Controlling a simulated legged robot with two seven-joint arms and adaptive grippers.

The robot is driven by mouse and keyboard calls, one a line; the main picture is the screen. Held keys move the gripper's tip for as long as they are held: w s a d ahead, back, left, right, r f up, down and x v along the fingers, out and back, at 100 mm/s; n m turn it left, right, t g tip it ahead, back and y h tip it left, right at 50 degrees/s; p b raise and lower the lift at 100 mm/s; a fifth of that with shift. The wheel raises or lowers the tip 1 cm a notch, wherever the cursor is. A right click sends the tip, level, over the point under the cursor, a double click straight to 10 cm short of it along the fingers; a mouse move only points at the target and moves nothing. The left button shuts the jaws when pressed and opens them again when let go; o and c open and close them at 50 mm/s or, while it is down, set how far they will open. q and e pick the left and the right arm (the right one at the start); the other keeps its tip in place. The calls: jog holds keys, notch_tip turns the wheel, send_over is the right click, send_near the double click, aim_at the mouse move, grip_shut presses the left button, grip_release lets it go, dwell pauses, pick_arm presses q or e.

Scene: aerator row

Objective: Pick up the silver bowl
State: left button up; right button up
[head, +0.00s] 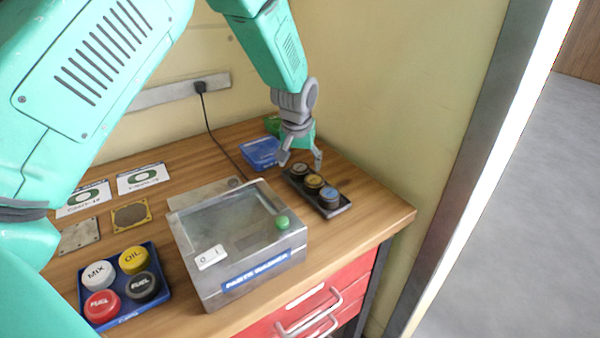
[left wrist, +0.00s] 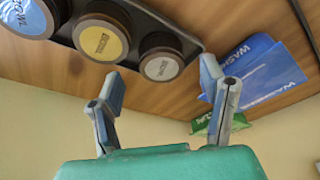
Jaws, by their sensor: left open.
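A dark jar with a silver round lid (head: 300,169) stands at the far end of a black tray (head: 345,208); I take it for the silver bowl. It also shows in the left wrist view (left wrist: 162,68), its lid label too small to read surely. A yellow-lidded jar (head: 314,181) and a blue-lidded jar (head: 329,194) share the tray. My left gripper (head: 301,161) is open and empty, pointing down close to the silver-lidded jar. In the left wrist view its fingertips (left wrist: 163,82) are on either side, apart from the jar. My right gripper is not in view.
A blue wash packet (head: 261,152) and a green packet (head: 272,125) lie behind the tray. A metal parts washer (head: 190,262) stands left of it. A blue tray (head: 143,315) holds several capped jars. The wall is close behind; the bench's right corner is clear.

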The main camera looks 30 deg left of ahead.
pick_arm(q)
jog(key=x, duration=0.2)
jog(key=shift+w+d+f, duration=0.1)
jog(key=shift+w+f, duration=0.05)
jog(key=shift+f, duration=0.1)
jog(key=shift+a, duration=0.25)
jog(key=shift+s+a, duration=0.15)
jog(key=shift+s, duration=0.05)
jog(key=c, duration=1.2)
jog(key=shift+d+f, duration=0.1)
jog(key=shift+d, duration=0.1)
